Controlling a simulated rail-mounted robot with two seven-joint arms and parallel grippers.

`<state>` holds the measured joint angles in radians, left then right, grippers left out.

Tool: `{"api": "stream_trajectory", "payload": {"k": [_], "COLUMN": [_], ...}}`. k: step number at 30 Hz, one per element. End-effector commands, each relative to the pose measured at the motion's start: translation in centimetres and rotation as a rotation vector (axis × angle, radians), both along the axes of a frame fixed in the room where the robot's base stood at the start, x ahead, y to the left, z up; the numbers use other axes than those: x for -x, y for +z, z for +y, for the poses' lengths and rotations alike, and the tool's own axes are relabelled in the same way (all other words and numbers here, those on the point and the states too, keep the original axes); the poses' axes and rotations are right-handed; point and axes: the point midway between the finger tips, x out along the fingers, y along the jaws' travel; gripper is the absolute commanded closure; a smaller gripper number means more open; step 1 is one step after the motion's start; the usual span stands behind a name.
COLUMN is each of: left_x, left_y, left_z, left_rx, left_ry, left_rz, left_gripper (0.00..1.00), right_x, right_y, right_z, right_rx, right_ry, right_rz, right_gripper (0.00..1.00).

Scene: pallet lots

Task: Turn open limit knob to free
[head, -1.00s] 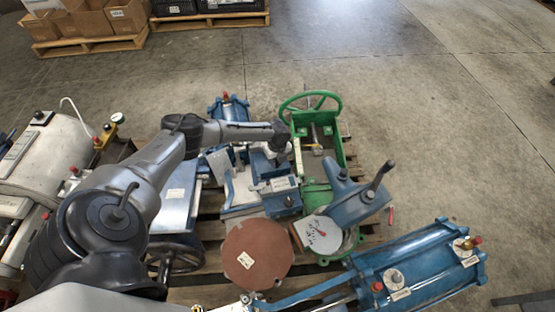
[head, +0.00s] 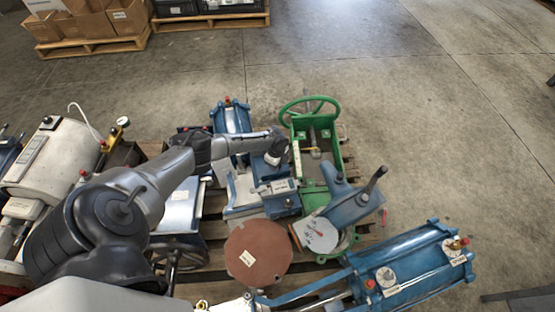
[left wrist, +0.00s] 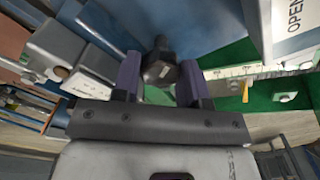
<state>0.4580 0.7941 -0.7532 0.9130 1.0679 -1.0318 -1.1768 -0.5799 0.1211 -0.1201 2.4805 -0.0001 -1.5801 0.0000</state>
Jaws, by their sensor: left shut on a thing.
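The limit knob (left wrist: 160,68) is a small dark, faceted knob in the left wrist view, below a blue housing. My left gripper (left wrist: 161,84) has its two purple-grey fingers on either side of it and is shut on it. The white plate at the upper right reads "OPEN" (left wrist: 294,14). In the head view my left gripper (head: 280,158) is at the blue mechanism beside the green frame (head: 330,150), and my wrist hides the knob there. The knob's pointer or marking cannot be read. My right gripper is not in view.
A green handwheel (head: 308,111) stands behind the knob area. A round brown disc (head: 258,253) and a blue lever housing (head: 350,205) lie nearer. A blue cylinder (head: 415,265) extends to the right. The open floor (head: 460,130) is clear.

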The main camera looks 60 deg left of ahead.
Motion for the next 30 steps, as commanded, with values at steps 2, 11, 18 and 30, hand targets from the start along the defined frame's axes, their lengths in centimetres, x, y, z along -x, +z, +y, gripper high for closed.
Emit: {"api": "stream_trajectory", "payload": {"k": [2, 11, 18, 30], "left_x": [0.0, 0.1, 0.0, 0.1], "left_y": [0.4, 0.3, 0.3, 0.3], "left_z": [-0.1, -0.1, -0.1, -0.1], "left_rx": [0.004, 0.01, 0.016, 0.023], "left_ry": [0.075, 0.359, 0.588, 0.965], "left_rz": [-0.006, -0.028, -0.046, -0.077], "left_gripper": [0.84, 0.84, 0.84, 0.84], "right_x": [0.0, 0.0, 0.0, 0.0], "right_y": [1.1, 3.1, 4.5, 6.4], "right_z": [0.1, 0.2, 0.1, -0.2], "right_rx": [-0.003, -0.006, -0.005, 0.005], "right_ry": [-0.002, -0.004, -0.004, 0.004], "right_rz": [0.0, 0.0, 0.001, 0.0], "right_gripper": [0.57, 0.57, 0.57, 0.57]}}
